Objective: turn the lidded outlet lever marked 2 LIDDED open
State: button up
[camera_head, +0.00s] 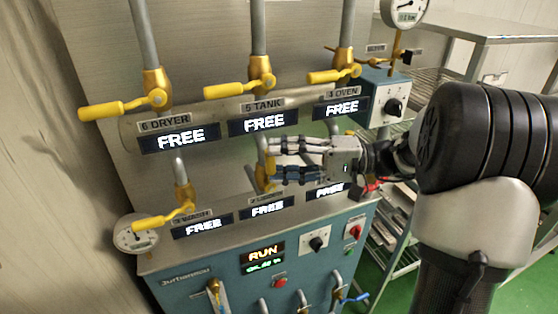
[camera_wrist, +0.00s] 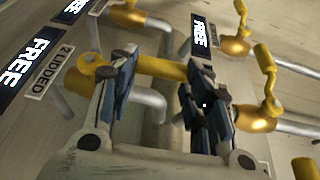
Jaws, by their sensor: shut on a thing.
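The 2 LIDDED label (camera_wrist: 54,74) shows in the wrist view beside a lit FREE display (camera_wrist: 27,68). Next to it is the yellow lidded outlet lever (camera_wrist: 157,66), on a valve with a grey pipe. My gripper (camera_wrist: 160,78) has its two fingers on either side of this lever and is shut on it. In the head view my gripper (camera_head: 274,162) reaches in from the right at the middle valve of the lower row. Only a little of the yellow lever (camera_head: 264,158) shows there; the fingers hide the rest.
Yellow levers of 6 DRYER (camera_head: 105,108), 5 TANK (camera_head: 228,90) and 4 OVEN (camera_head: 326,76) stand above. The lower-left wash lever (camera_head: 160,219) is beside a gauge (camera_head: 135,234). The panel display reads RUN (camera_head: 264,254). A steel shelf (camera_head: 495,28) stands at right.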

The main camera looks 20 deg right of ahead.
jog(key=shift+d+y, duration=0.2)
jog(key=shift+y, duration=0.1)
jog(key=o, duration=1.5)
jog(key=v, duration=1.2)
